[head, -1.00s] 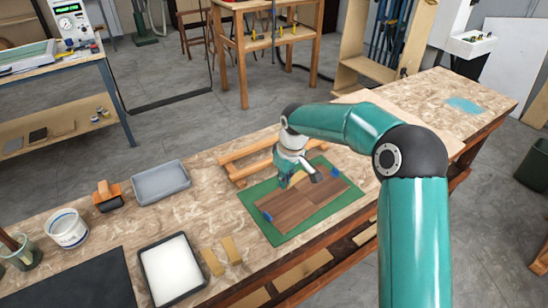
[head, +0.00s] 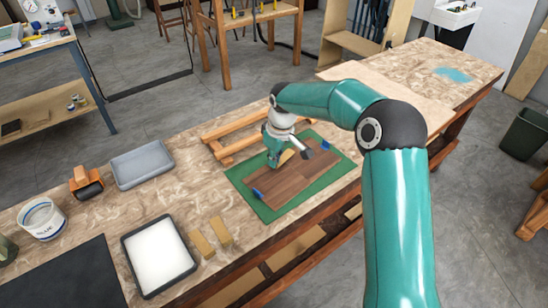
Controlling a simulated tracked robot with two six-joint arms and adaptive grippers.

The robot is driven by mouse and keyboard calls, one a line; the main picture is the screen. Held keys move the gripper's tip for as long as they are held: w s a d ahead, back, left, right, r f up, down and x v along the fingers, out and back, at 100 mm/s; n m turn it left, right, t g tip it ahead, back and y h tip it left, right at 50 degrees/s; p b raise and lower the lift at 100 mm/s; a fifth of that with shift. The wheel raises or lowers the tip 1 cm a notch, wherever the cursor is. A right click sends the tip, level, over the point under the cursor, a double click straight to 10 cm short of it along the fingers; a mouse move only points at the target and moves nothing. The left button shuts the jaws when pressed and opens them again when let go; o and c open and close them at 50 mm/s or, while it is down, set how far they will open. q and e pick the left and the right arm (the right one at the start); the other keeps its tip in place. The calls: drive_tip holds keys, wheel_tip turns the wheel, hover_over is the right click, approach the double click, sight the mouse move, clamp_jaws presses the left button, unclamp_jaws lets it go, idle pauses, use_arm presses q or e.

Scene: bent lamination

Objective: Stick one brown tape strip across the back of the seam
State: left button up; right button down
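Two brown wood veneer pieces (head: 290,186) lie edge to edge on a green mat (head: 262,207), with a blue tab (head: 258,194) at the left and another blue tab (head: 325,145) at the right. My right gripper (head: 274,161) points down at the far edge of the veneer. A tan-brown tape strip (head: 286,157) shows right beside its fingertips, over the veneer's far edge; I cannot tell whether it is held or lying there. Two more tan-brown strips, one left (head: 201,244) and one right (head: 221,232), lie on the bench. My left gripper is not in view.
A black-rimmed tray with white content (head: 127,248) stands left of the loose strips. A wooden frame (head: 218,152) lies behind the mat. A grey tray (head: 142,165), an orange-handled tool (head: 87,184) and a white tub (head: 43,219) stand further left. The bench's right end is mostly clear.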

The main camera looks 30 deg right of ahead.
drive_tip(key=shift+f, duration=0.4)
idle(0.3)
drive_tip(key=c, duration=1.2)
unclamp_jaws()
drive_tip(key=shift+c, duration=0.2)
drive_tip(key=shift+o, duration=0.3)
drive_tip(key=o, duration=0.4)
drive_tip(key=shift+r+p, duration=2.15)
drive_tip(key=shift+r, duration=0.85)
